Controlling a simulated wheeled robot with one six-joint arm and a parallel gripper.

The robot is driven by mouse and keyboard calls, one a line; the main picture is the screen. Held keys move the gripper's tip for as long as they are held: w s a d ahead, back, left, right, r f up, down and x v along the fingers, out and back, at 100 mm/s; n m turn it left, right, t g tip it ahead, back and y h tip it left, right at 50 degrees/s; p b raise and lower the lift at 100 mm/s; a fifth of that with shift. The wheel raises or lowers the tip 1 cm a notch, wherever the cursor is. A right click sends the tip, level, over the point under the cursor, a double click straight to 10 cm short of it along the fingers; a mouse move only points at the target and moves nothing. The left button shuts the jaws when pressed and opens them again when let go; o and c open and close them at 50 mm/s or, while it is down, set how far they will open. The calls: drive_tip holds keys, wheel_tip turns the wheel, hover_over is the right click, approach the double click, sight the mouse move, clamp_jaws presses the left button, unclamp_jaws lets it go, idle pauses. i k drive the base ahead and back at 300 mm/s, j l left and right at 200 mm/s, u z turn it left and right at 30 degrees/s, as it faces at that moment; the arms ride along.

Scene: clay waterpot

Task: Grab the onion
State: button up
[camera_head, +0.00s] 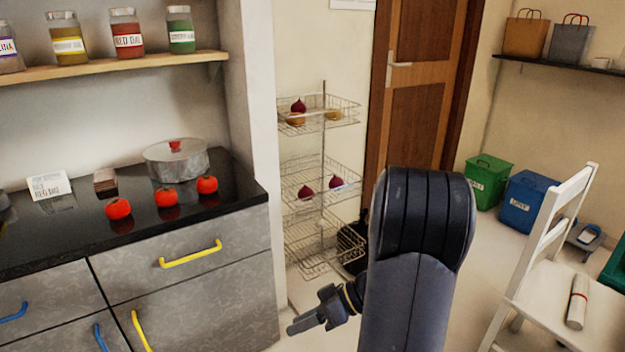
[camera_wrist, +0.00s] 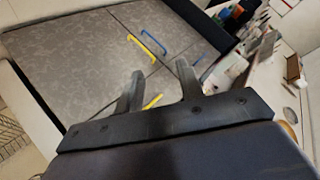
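A wire rack (camera_head: 322,187) with several tiers stands against the wall left of the door. A dark red onion (camera_head: 299,106) lies in its top basket. Two more dark red onions, one at the left (camera_head: 306,193) and one at the right (camera_head: 336,182), lie in the middle basket. My gripper (camera_head: 306,324) is low in front of the grey cabinet, below and short of the rack. In the wrist view my gripper (camera_wrist: 158,85) has its two fingers apart with nothing between them. The wrist view faces the cabinet drawers, and no onion shows there.
A black counter (camera_head: 75,235) at left bears several tomatoes (camera_head: 167,196) and a pot (camera_head: 176,160). A white chair (camera_head: 560,280) stands at right. Green (camera_head: 487,180) and blue (camera_head: 527,200) bins stand behind it. Floor shows between cabinet and chair.

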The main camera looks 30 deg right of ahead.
sight(306, 191)
drive_tip(key=i+l, duration=0.9)
drive_tip(key=l, duration=0.25)
drive_tip(key=i+l, duration=0.4)
drive_tip(key=l, duration=0.15)
drive_tip(key=i+l, duration=0.45)
drive_tip(key=l, duration=0.15)
